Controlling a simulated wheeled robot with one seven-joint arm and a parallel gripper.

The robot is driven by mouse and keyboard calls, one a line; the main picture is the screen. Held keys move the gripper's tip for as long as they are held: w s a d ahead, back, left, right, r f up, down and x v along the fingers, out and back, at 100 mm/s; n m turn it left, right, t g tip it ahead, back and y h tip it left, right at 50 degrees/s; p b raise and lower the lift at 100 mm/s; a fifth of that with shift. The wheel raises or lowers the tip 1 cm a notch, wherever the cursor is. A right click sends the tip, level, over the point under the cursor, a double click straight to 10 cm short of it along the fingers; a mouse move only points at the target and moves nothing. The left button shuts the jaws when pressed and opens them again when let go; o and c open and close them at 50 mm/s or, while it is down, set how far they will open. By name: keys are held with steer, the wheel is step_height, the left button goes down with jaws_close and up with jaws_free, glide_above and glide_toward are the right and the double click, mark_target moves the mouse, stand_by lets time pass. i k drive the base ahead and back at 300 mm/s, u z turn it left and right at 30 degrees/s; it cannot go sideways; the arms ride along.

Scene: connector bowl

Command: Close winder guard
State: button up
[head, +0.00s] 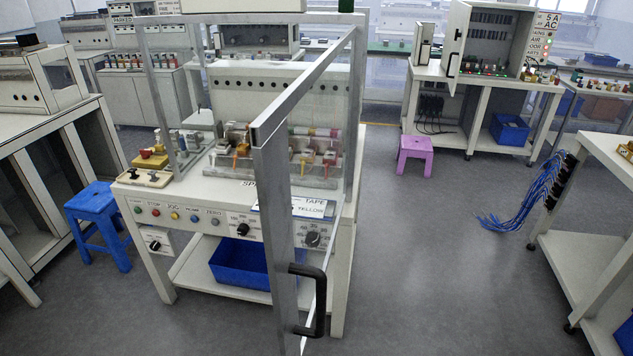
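The winder (270,232) stands in the middle of the head view, a white bench machine with knobs and buttons along its front panel. Its guard (271,200) is a grey metal frame with a clear pane, swung open towards me. A black handle (318,302) is on the lower part of the guard's near edge. The guard's top bar runs back to the right side of the winder, and the winder's front left is uncovered. Spools and coloured parts (305,155) sit inside, partly behind the guard. My gripper is not in view.
A blue stool (97,222) stands left of the winder, and a purple stool (416,153) behind it to the right. Blue cables (530,195) hang from a white bench at right. A blue bin (238,262) sits on the winder's lower shelf. The floor (440,270) between is clear.

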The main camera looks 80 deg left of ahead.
mark_target(268, 133)
steer(key=u, duration=2.95)
steer(key=k, duration=0.45)
steer(key=u, duration=0.35)
steer(key=i, duration=0.45)
steer(key=u, duration=0.3)
